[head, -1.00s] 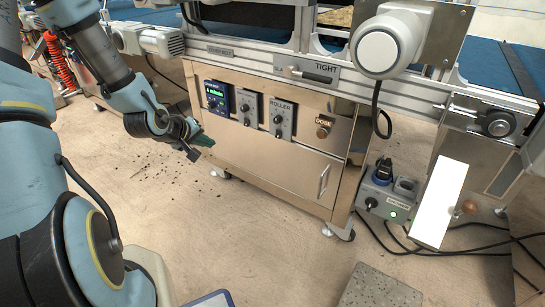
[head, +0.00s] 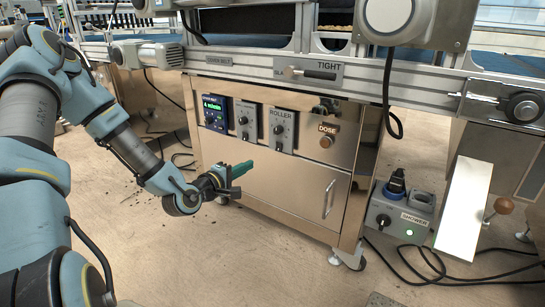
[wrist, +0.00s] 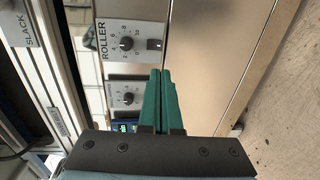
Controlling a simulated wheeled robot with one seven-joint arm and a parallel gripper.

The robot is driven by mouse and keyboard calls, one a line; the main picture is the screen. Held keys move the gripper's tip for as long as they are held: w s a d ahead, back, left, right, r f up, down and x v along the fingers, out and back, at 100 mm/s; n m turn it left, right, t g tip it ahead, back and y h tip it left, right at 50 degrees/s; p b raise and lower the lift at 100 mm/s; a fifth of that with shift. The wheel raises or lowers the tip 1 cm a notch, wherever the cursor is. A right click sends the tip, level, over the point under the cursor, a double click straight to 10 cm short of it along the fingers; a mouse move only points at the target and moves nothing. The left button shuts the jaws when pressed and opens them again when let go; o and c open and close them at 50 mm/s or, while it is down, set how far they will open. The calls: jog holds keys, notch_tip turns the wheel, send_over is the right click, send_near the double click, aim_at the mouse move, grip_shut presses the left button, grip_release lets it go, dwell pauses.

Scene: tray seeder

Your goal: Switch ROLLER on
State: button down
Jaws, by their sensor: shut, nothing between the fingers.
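The ROLLER control panel (head: 281,129) is a grey plate on the front of the metal cabinet. It carries a round dial knob (wrist: 127,43) and, below that, a black switch (wrist: 155,44), both clear in the wrist view. The switch position is too small to tell. My gripper (head: 242,169) has green fingers, shut and empty. It is in front of the cabinet, lower and to the left of the ROLLER panel, apart from it. In the wrist view the fingertips (wrist: 161,72) show beside the panel, not covering the switch.
A similar grey panel (head: 246,120) and a blue display panel (head: 214,114) sit left of ROLLER. A DOSE button (head: 326,142) is to the right. A cabinet door handle (head: 329,199) sticks out below. A SHOWER box (head: 398,218) with cables stands at right.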

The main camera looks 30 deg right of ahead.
jog(key=shift+d, duration=0.1)
jog(key=b, duration=0.4)
send_near(278, 150)
jog(key=r+x, duration=0.1)
jog(key=x, duration=0.4)
jog(key=shift+w+d+f, duration=0.5)
jog(key=shift+d+f, duration=0.2)
jog(key=shift+d, duration=0.1)
jog(key=shift+w+d+b, duration=0.1)
jog(key=shift+d+b, duration=0.05)
jog(key=shift+b, duration=0.25)
jog(key=shift+f, duration=0.1)
